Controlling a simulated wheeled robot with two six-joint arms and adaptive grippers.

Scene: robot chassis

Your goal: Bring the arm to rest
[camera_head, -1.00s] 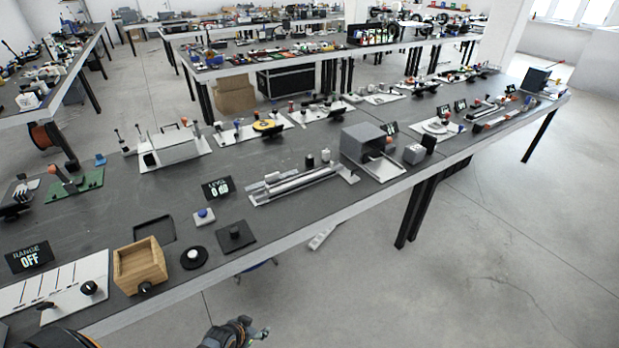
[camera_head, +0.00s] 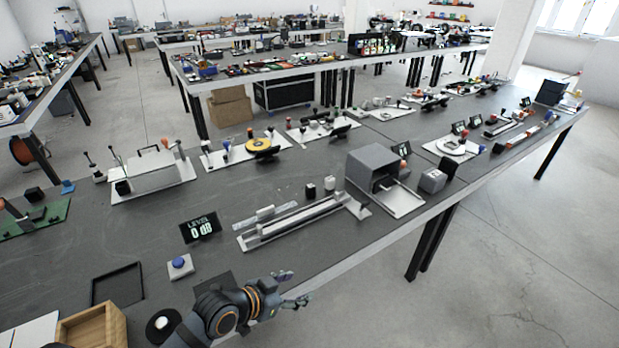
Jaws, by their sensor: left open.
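My left gripper (camera_head: 293,288) is at the bottom centre, over the front edge of the long dark table (camera_head: 330,244). Its two fingers are spread apart and hold nothing. My left arm comes in from the bottom left and hides part of the black square pad (camera_head: 214,283) behind it. The gripper looks a little apart from the table items; its exact height above the edge I cannot tell. My right gripper is not in view.
A small wooden box (camera_head: 117,325), a black tray (camera_head: 118,285), a blue button block (camera_head: 180,266) and a display (camera_head: 200,228) stand near the arm. A grey slide rail (camera_head: 300,222) lies behind the gripper. Floor (camera_head: 480,290) to the right is clear.

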